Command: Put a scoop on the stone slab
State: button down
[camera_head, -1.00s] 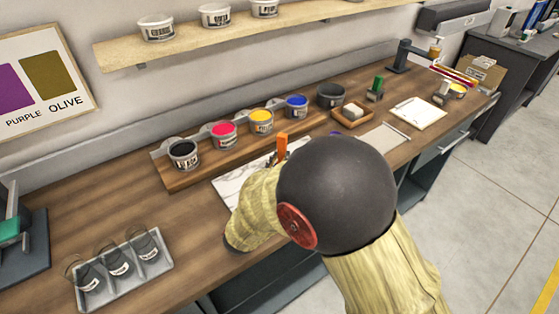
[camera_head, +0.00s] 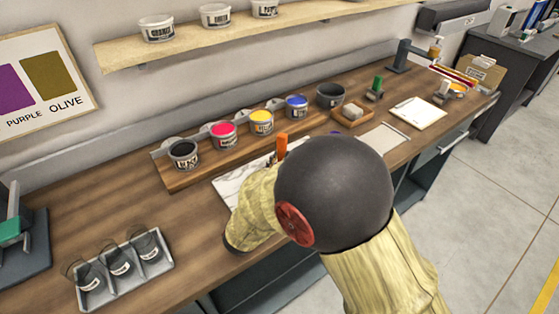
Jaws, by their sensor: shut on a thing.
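The white marbled stone slab (camera_head: 228,190) lies on the bench in front of the ink rack. My arm hides much of it. An orange handle (camera_head: 282,144) stands upright above the slab's far edge, and its lower part is hidden behind my arm. Open ink tins stand in the wooden rack: black (camera_head: 184,154), magenta (camera_head: 223,135), yellow (camera_head: 261,122) and blue (camera_head: 297,106). My gripper is hidden behind my own arm, so I cannot see its fingers or any scoop of ink.
A metal tray (camera_head: 125,272) with glass jars is at the front left. A dark tub (camera_head: 331,95), a wooden box (camera_head: 352,113) and a clipboard (camera_head: 418,113) lie to the right. A shelf (camera_head: 200,43) with white tubs hangs above. The bench left of the slab is clear.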

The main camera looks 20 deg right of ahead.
aim_at(281, 147)
dwell(0.3)
notch_tip(281, 147, up, 5)
jog(key=p, duration=0.4)
